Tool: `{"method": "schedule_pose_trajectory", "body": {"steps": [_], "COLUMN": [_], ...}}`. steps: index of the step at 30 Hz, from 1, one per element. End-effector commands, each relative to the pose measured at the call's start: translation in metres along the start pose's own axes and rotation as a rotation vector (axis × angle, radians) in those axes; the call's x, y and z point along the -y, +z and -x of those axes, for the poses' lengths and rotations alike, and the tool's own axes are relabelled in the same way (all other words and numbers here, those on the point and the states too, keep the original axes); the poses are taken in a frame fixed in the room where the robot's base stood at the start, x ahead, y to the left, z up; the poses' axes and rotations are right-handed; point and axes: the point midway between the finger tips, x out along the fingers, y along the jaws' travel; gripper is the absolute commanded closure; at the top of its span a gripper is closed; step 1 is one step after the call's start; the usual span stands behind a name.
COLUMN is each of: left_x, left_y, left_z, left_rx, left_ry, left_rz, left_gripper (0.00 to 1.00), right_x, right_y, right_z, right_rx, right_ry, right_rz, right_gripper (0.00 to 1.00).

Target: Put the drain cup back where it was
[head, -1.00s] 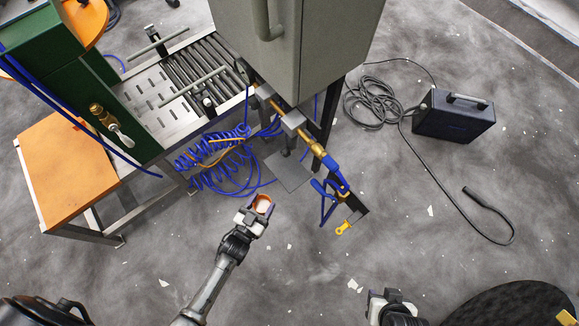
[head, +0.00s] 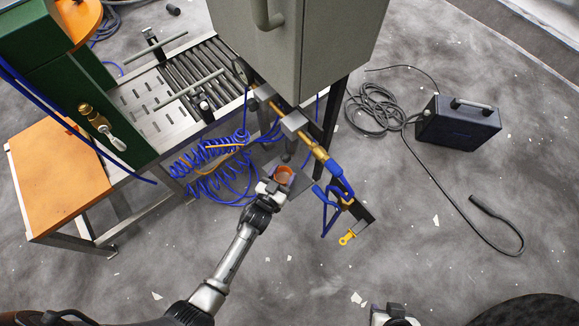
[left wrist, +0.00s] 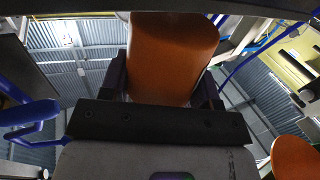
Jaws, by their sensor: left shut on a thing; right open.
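The drain cup (head: 285,174) is a small orange cup with a pale inside. My left gripper (head: 275,184) is shut on it and holds it open side up, over or close to the small grey plate (head: 305,190) under the brass air-line fittings. I cannot tell whether the cup touches the plate. In the left wrist view the cup's orange wall (left wrist: 172,55) stands between the two dark fingers. My right gripper (head: 393,316) is open at the bottom edge, partly cut off and away from the cup.
A brass line with a blue hose and valve (head: 338,178) hangs just right of the cup. Coiled blue hoses (head: 212,165) lie to its left. A grey cabinet (head: 300,50) overhangs behind.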

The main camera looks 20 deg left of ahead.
Motion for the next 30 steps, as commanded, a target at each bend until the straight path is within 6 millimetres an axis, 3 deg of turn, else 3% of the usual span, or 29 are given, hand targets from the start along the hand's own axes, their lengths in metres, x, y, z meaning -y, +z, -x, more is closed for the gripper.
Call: {"method": "schedule_pose_trajectory", "body": {"steps": [7,12,15,29,30], "left_x": [0.0,0.0,0.0,0.0,0.0], "left_y": [0.0,0.002,0.012,0.015,0.014], "left_z": [-0.012,-0.035,-0.042,-0.043,-0.043], "left_rx": [-0.002,-0.004,-0.002,-0.001,-0.001], "left_ry": [0.0,0.0,0.0,0.0,0.0], "left_rz": [0.0,0.0,0.0,0.0,0.0], "left_gripper": [0.72,0.72,0.72,0.72,0.4], "right_x": [0.001,0.003,0.004,0.003,0.003], "right_y": [0.002,0.005,0.008,0.008,0.008], "right_z": [-0.006,-0.017,-0.026,-0.027,-0.026], "right_rx": [-0.001,-0.001,-0.001,-0.001,-0.001], "right_ry": [-0.003,-0.006,-0.008,-0.006,-0.005], "right_rz": [-0.004,-0.008,-0.009,-0.008,-0.007], "right_gripper": [0.57,0.57,0.57,0.57,0.57]}}
